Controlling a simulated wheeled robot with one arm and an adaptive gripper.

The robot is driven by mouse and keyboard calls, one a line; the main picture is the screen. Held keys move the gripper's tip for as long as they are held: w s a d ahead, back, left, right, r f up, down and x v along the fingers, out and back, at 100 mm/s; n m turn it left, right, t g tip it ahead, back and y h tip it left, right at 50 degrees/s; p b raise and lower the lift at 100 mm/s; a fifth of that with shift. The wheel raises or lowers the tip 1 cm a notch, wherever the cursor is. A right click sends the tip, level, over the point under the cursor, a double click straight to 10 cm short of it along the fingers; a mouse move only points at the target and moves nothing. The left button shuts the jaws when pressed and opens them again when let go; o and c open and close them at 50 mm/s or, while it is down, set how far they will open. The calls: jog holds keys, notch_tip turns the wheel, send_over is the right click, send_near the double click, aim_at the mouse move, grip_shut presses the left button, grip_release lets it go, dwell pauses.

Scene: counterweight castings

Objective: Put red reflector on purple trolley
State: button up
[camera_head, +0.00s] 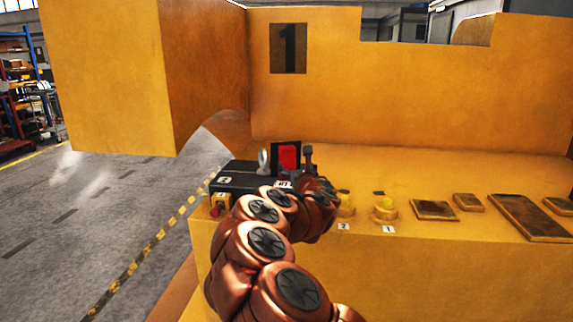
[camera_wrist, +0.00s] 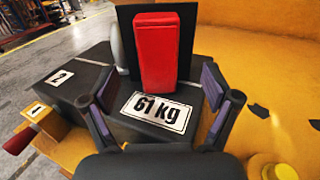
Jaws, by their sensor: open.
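The red reflector (camera_wrist: 162,50) stands upright in front of a black panel on a dark block labelled "61 kg" (camera_wrist: 158,111). It also shows in the head view (camera_head: 289,157). My gripper (camera_wrist: 157,86) is open and empty. Its two purple-padded fingers are spread wide on either side, apart from the reflector, with the label between them. My copper arm hides part of the block in the head view. No purple trolley shows in either view.
A black box marked 2 (camera_wrist: 69,82) adjoins the block on the left, beside a small yellow box with a red knob (camera_wrist: 19,139). Yellow buttons (camera_head: 385,204) and dark flat plates (camera_head: 434,210) lie right on the yellow ledge. A tall yellow wall marked 1 (camera_head: 335,85) rises behind. Open floor lies left.

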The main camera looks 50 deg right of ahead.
aim_at(289, 158)
jog(key=shift+p+x, duration=1.3)
jog(key=shift+x, duration=2.35)
jog(key=shift+a, duration=0.15)
jog(key=c, duration=1.5)
jog(key=shift+r, duration=0.15)
